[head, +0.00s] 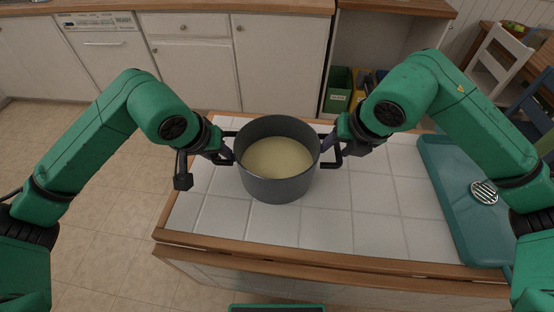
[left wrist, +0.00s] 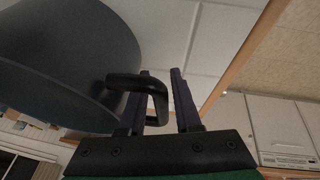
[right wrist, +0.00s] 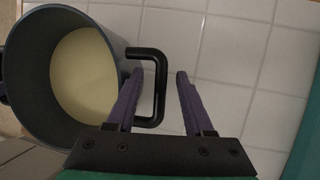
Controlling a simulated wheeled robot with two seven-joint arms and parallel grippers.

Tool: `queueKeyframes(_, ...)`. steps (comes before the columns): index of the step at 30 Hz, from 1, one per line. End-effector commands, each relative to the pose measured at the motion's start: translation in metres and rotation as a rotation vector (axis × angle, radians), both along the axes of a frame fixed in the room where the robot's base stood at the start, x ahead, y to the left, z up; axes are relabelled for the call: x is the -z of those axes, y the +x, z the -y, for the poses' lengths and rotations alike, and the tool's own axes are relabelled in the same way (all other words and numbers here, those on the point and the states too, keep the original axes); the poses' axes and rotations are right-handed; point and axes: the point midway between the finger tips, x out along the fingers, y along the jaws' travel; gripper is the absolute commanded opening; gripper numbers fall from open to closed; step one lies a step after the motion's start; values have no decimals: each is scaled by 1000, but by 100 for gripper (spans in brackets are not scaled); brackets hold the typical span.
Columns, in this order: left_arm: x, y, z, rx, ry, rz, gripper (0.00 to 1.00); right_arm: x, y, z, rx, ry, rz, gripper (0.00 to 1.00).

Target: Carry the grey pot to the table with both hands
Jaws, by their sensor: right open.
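The grey pot (head: 277,189) stands upright on the white tiled table top (head: 330,215) and holds a pale yellow content (head: 277,157). It also shows in the left wrist view (left wrist: 70,60) and the right wrist view (right wrist: 30,100). My left gripper (head: 227,151) is at the pot's left side. Its fingers stand apart, with the black left handle (left wrist: 150,84) between them. My right gripper (head: 328,146) is at the pot's right side. It is open, with the black right handle (right wrist: 160,85) between its fingers and a gap beside the bar.
A teal tray (head: 455,215) with a round metal piece (head: 484,191) lies at the right of the table. White cabinets (head: 282,60) stand at the back, with green bins (head: 339,90) beside them. A white chair (head: 495,60) is at the far right. The tiles in front of the pot are clear.

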Motion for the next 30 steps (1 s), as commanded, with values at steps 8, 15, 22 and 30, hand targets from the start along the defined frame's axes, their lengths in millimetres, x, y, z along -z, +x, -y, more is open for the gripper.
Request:
queueKeyframes(8,0,0,0,0,0,0,0,0,0,0,0,0,0,0)
queueKeyframes(15,-1,0,0,-1,0,0,0,-1,0,0,0,0,0,0)
queueKeyframes(22,-1,0,0,-1,1,1,0,-1,0,0,0,0,0,0)
queueKeyframes(30,-1,0,0,-1,1,1,0,-1,0,0,1,-1,1,0)
